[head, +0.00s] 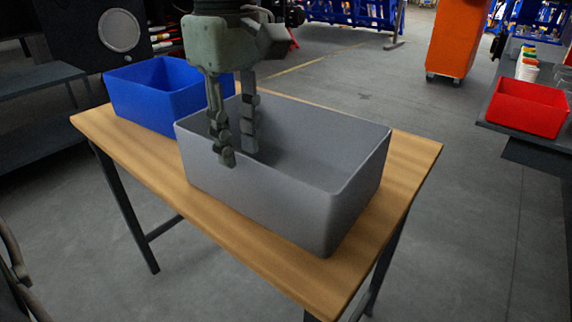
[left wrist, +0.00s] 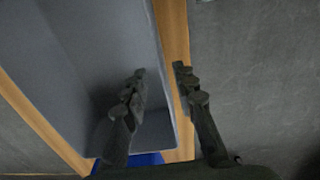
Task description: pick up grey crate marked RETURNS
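The grey crate (head: 285,205) stands upright on a wooden-topped table (head: 415,155) in the head view. It is open-topped and looks empty where I can see inside. No RETURNS marking is readable. It also shows in the left wrist view (left wrist: 75,70). My left gripper (head: 239,157) points down over the crate's near long wall, toward its left end. In the left wrist view my left gripper (left wrist: 159,69) is open, with one finger inside the crate and the other outside the wall, above the table edge. I cannot tell whether either finger touches the wall. My right gripper is not in view.
A blue crate (head: 155,105) stands on the same table, close to the grey crate's left end. A red bin (head: 527,107) sits on a dark surface at right. An orange cabinet (head: 456,40) stands behind. The floor right of the table is clear.

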